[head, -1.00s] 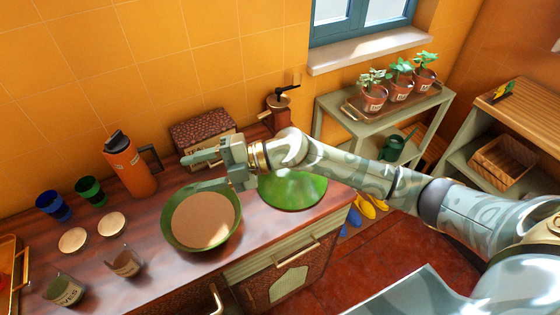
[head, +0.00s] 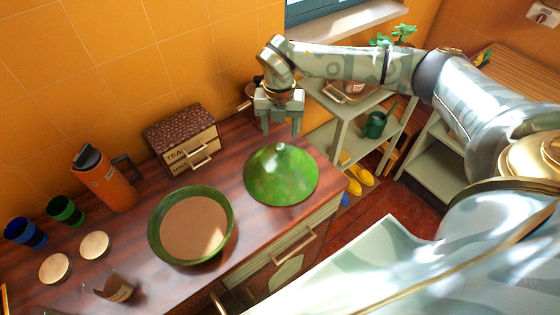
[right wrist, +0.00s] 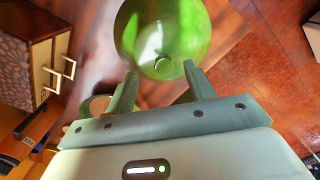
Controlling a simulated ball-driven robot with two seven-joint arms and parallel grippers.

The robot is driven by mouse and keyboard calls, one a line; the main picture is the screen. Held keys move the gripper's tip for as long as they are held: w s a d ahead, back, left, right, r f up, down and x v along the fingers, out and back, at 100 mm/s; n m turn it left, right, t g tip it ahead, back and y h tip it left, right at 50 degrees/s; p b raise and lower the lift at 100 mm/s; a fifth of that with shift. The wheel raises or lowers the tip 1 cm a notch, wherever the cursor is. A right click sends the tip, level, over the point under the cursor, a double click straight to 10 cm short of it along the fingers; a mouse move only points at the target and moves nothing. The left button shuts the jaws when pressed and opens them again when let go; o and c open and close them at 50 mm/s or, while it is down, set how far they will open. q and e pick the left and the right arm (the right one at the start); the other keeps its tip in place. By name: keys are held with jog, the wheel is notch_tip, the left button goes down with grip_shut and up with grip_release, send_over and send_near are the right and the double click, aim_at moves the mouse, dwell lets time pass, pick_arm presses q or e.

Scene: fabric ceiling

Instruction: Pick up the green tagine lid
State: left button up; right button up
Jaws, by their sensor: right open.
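The green tagine lid (head: 270,182) is a cone that stands on the wooden counter, its small pale knob on top. My right gripper (head: 282,131) points down just above and behind the lid in the head view. Its two fingers are apart with nothing between them that I can tell is held. In the right wrist view the lid (right wrist: 180,25) lies ahead of the fingertips (right wrist: 160,70), and its knob shows between them. The tagine base (head: 154,226), a green dish with brown inside, sits to the left of the lid. My left gripper is not in view.
A tea box with drawers (head: 190,155), an orange bottle (head: 104,183), blue and green cups and two round pale discs stand on the counter's left part. A grinder (head: 252,90) is partly hidden behind my gripper. A shelf (head: 350,103) stands to the right.

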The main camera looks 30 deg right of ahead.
aim_at(281, 146)
jog(key=f, duration=0.4)
jog(key=s+f, duration=0.1)
jog(key=f, duration=0.1)
jog(key=shift+s+a+f, duration=0.1)
jog(key=shift+a+f, duration=0.1)
grip_shut()
